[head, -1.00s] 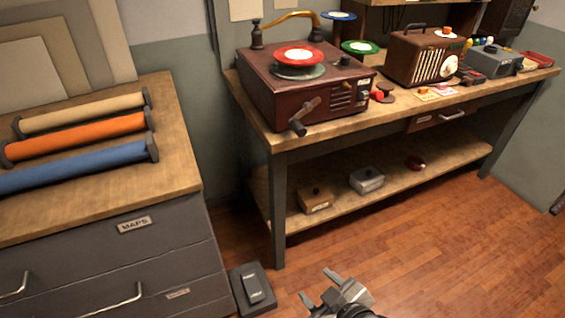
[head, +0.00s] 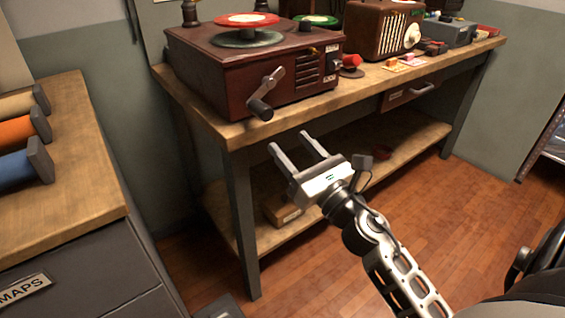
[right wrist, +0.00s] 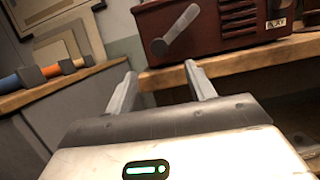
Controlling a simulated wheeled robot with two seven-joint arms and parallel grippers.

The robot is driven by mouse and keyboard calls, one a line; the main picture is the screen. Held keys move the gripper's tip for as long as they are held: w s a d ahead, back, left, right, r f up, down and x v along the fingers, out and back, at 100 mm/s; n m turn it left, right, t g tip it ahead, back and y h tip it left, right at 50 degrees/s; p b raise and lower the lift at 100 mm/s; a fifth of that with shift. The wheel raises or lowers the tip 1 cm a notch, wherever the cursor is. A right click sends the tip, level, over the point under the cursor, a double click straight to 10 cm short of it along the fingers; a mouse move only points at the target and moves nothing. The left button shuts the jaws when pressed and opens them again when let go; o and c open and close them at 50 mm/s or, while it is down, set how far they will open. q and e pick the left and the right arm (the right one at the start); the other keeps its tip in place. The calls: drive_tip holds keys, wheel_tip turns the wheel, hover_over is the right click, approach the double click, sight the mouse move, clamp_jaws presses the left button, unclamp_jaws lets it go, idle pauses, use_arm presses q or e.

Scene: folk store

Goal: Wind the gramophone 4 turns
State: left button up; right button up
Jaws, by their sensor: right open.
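The gramophone (head: 215,75) is a dark red wooden box on the workbench, with a red disc (head: 247,20) on its turntable. Its crank (head: 268,90) sticks out of the front face, with the dark handle hanging low toward the bench edge. In the right wrist view the crank (right wrist: 178,32) shows ahead, beyond and above the fingers. My right gripper (head: 294,142) is open and empty, in front of the bench edge, below and to the right of the crank, apart from it. It also shows in the right wrist view (right wrist: 158,85). My left gripper is not in view.
The workbench (head: 205,115) also holds a brown radio (head: 380,30), a grey box (head: 450,32) and small items. A lower shelf (head: 400,145) is under it. A map cabinet (head: 75,190) with coloured rolls stands at the left. The wooden floor (head: 330,265) at right is clear.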

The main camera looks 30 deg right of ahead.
sight(268, 119)
drive_tip(key=shift+n, duration=0.3)
drive_tip(key=p+x, duration=0.4)
drive_tip(key=x, duration=0.6)
drive_tip(key=shift+w, duration=0.15)
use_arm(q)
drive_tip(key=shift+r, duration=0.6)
use_arm(e)
drive_tip(key=shift+w+a, duration=0.1)
drive_tip(key=shift+w, duration=0.25)
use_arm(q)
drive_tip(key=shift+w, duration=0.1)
use_arm(e)
drive_tip(key=c, duration=0.8)
drive_tip(key=shift+c, duration=0.2)
